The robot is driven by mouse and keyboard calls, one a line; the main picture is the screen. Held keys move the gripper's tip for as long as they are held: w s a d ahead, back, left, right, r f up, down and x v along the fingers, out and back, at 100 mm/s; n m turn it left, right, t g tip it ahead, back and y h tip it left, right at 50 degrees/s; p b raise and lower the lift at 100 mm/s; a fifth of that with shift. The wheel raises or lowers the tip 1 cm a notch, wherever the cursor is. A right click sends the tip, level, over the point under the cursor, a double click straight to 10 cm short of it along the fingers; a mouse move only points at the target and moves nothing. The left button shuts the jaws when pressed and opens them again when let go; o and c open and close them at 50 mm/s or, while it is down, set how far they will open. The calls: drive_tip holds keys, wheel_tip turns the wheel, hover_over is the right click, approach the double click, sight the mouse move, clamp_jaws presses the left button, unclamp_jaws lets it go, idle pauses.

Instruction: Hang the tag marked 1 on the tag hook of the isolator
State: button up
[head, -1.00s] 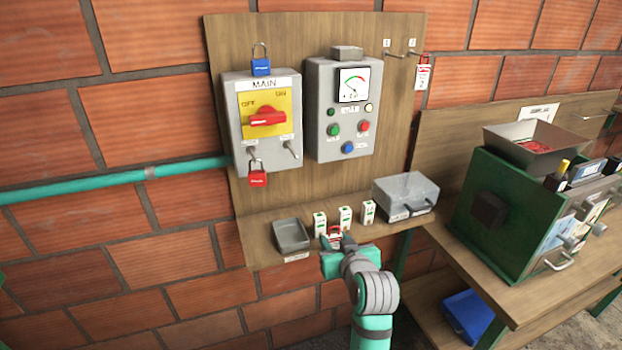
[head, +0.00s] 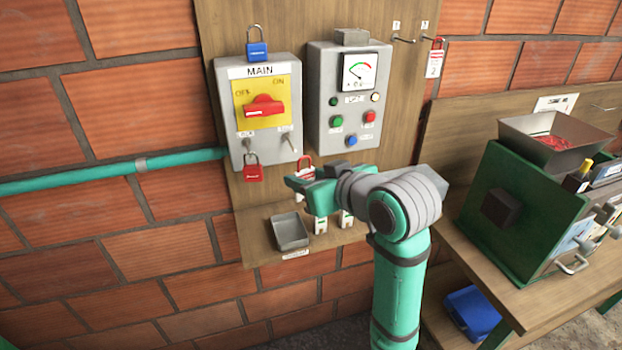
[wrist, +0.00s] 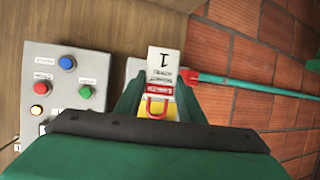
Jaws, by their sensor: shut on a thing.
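The isolator (head: 243,125) is a grey box with a MAIN label, a yellow plate and a red handle. Its tag hook (head: 289,142) sticks out bare at the lower right of its front. A red padlock (head: 253,172) hangs at its lower left. My gripper (head: 301,183) is shut on the tag marked 1 (wrist: 163,63), a white tag with a red band and red loop. In the head view the tag (head: 305,168) is partly hidden by my gripper. It is in the air, below and slightly right of the tag hook, apart from it.
A grey control box (head: 350,100) with buttons and a gauge stands right of the isolator. A tag marked 2 (head: 434,63) hangs on the right board hook; the left board hook (head: 403,40) is empty. A grey tray (head: 291,232) and white tags stand on the shelf below.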

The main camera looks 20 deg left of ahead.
drive_tip(key=shift+w+a, duration=0.3)
drive_tip(key=shift+a, duration=0.15)
drive_tip(key=w+a+f, duration=0.1)
drive_tip(key=w+a, duration=0.2)
drive_tip(key=w, duration=0.3)
drive_tip(key=shift+w+a+f, duration=0.15)
drive_tip(key=shift+a+f, duration=0.2)
drive_tip(key=shift+a, duration=0.05)
idle(0.4)
drive_tip(key=shift+a, duration=0.1)
idle(0.5)
drive_tip(key=o, duration=1.1)
